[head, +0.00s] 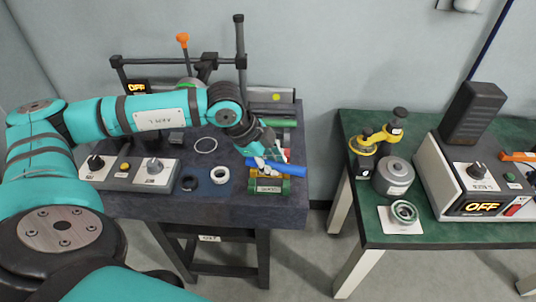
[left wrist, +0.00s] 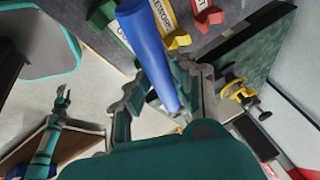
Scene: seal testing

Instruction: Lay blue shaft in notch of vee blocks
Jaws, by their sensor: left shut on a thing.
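The blue shaft (head: 288,169) lies roughly level at the front right corner of the dark bench. My left gripper (head: 266,163) is shut on it. In the left wrist view the blue shaft (left wrist: 148,45) passes between the fingers of my left gripper (left wrist: 166,88). Green and yellow vee blocks (head: 268,187) with a label stand just below the shaft; the shaft and gripper partly hide them. I cannot tell whether the shaft touches the notches. My right gripper (left wrist: 62,97) shows small and far off in the left wrist view; its jaws are unclear.
A red block (left wrist: 207,16) lies close by. A black ring (head: 189,183), a white ring (head: 220,175) and a control box (head: 130,172) are left of the blocks. A gap separates the bench from the green table (head: 440,234).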

